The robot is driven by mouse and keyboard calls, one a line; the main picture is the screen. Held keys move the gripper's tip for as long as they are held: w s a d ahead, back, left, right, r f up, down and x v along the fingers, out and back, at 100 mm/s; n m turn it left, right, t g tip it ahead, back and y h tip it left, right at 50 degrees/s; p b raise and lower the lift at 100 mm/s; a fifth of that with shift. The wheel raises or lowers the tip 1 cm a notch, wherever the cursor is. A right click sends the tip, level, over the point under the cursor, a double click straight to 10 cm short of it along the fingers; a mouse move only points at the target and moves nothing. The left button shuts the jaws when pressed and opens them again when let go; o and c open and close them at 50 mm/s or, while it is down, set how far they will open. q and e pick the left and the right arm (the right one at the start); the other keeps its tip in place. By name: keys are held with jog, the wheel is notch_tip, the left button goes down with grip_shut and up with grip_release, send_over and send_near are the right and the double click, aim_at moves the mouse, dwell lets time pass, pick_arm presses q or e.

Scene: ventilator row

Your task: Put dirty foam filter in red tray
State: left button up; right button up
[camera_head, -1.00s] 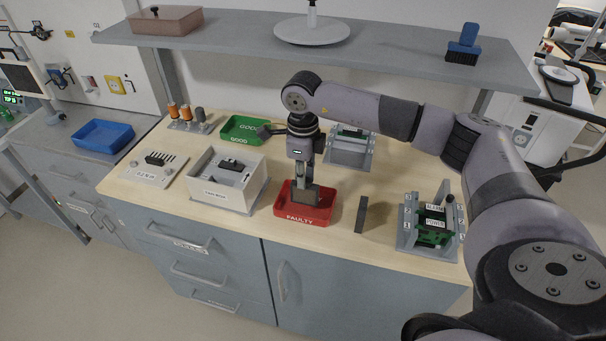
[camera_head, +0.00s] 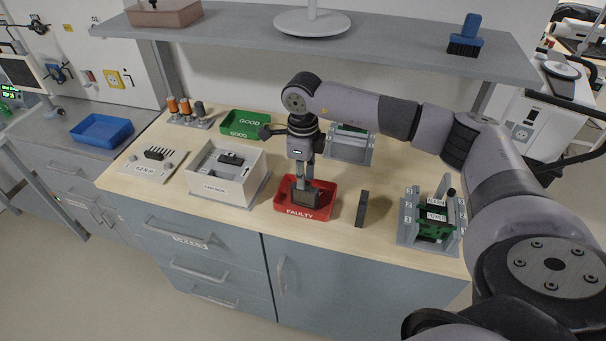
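The red tray (camera_head: 325,212), labelled FAULTY, sits near the front edge of the wooden worktop. A dark grey foam piece (camera_head: 313,199), which looks like the dirty filter, is inside the tray and appears tilted. My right gripper (camera_head: 302,184) points down into the tray at the foam piece. Its fingertips are small and partly merge with the dark foam, so I cannot tell whether they still grip it. A second dark slab (camera_head: 362,209) stands upright on the worktop to the right of the tray. My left gripper is not in view.
A white box (camera_head: 222,188) stands left of the tray, with a green GOOD tray (camera_head: 243,124) behind. A unit with a green board (camera_head: 434,222) stands at the right. A grey shelf (camera_head: 400,50) spans above my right arm. A blue tray (camera_head: 101,130) is far left.

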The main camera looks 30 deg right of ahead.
jog(key=shift+o, duration=1.2)
jog(key=shift+r+p, duration=0.6)
jog(key=shift+r, duration=0.4)
notch_tip(320, 180, up, 11)
jog(key=b, duration=0.3)
jog(key=shift+r, duration=0.15)
